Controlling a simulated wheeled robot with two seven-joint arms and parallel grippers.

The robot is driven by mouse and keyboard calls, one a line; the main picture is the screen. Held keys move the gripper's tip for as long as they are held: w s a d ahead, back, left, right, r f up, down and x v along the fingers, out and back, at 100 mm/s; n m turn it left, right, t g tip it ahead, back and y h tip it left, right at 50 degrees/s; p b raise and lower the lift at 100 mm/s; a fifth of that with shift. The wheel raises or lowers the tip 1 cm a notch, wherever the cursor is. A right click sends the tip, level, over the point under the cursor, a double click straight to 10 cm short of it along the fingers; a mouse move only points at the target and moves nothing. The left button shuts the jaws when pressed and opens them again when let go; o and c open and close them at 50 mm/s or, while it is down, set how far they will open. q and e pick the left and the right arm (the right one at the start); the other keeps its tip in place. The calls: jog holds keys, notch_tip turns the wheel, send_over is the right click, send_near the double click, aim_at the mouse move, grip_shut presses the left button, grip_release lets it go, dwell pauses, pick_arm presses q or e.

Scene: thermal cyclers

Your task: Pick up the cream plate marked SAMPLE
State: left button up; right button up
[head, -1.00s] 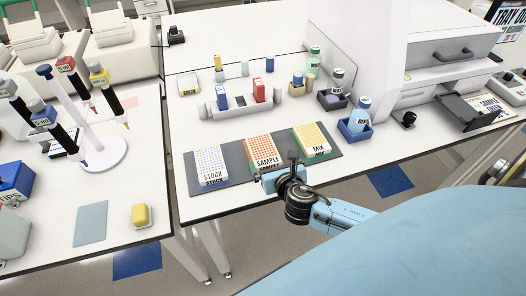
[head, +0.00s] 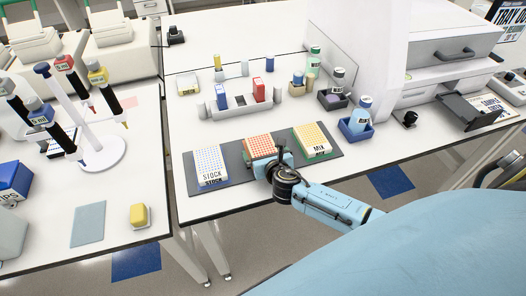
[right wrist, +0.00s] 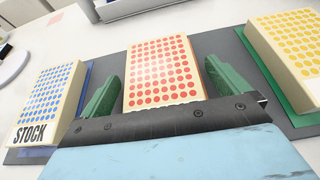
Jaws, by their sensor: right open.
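The cream plate with red wells (head: 258,146), marked SAMPLE in the earlier head view, stands in the middle of a dark grey mat (head: 235,181). Its label is hidden behind my right gripper (head: 268,163) now. In the right wrist view the plate (right wrist: 161,72) lies between the two green fingers of the right gripper (right wrist: 162,88), with a gap on each side. The right gripper is open and holds nothing. My left gripper is out of view.
The STOCK plate (head: 211,165) with blue wells stands left of it, and the MIX plate (head: 312,139) with yellow wells stands right. A tube rack (head: 240,112) is behind the mat. A blue bottle (head: 361,112) stands in a blue holder at right.

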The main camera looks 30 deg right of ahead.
jog(key=shift+c, duration=0.4)
jog(key=c, duration=1)
jog(key=shift+r, duration=0.15)
